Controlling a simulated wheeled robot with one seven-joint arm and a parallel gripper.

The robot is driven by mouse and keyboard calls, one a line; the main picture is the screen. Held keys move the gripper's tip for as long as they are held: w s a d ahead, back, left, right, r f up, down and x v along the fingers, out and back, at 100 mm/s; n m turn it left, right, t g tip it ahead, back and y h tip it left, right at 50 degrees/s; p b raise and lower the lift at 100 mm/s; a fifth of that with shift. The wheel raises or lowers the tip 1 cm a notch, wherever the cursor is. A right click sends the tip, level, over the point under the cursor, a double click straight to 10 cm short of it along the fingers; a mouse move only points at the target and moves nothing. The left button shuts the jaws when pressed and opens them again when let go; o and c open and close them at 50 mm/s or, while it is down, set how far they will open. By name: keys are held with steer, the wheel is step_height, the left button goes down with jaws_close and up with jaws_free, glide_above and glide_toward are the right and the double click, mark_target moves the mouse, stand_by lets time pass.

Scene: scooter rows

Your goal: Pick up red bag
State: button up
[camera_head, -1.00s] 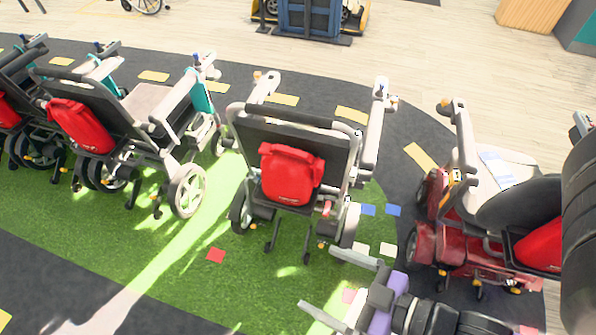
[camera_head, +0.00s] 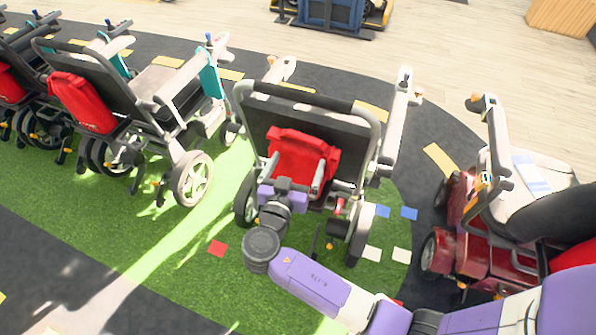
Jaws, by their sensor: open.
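A red bag (camera_head: 303,146) hangs on the dark backrest of the middle wheelchair (camera_head: 358,108), at the centre of the head view. My gripper (camera_head: 296,165) is open, with its two light fingers in front of the bag's lower part, one toward each side. The purple gripper body hides the bottom of the bag. I cannot tell whether the fingers touch it. Other red bags hang on the chair to the left (camera_head: 80,103), at the far left edge (camera_head: 9,84) and on the red scooter at the right (camera_head: 575,256).
Wheelchairs stand in a row at the left. The red scooter (camera_head: 480,262) stands close on the right, beside my arm. Green turf (camera_head: 185,250) with small coloured squares lies open in front of the middle chair.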

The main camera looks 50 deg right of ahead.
mark_target(302, 140)
steer(key=shift+w+r+m+g+h, duration=0.2)
steer(key=shift+w+r+m+h, duration=0.1)
steer(key=shift+r+m, duration=0.15)
steer(key=shift+w+r+m+g+h, duration=0.25)
steer(key=shift+r+m+h, duration=0.1)
steer(key=shift+r, duration=0.2)
steer(key=shift+w+d+r, duration=0.1)
steer(key=shift+d+r, duration=0.05)
steer(key=shift+d, duration=0.2)
steer(key=shift+f+p+x, duration=0.15)
steer(key=shift+p+x, duration=0.3)
steer(key=shift+x, duration=1.3)
steer(key=shift+f+p+x, duration=0.15)
steer(key=shift+p+x, duration=0.3)
steer(key=shift+x, duration=1.3)
steer(key=c, duration=1.6)
steer(key=shift+c, duration=1)
steer(key=shift+a+r, duration=0.1)
steer(key=shift+r, duration=0.05)
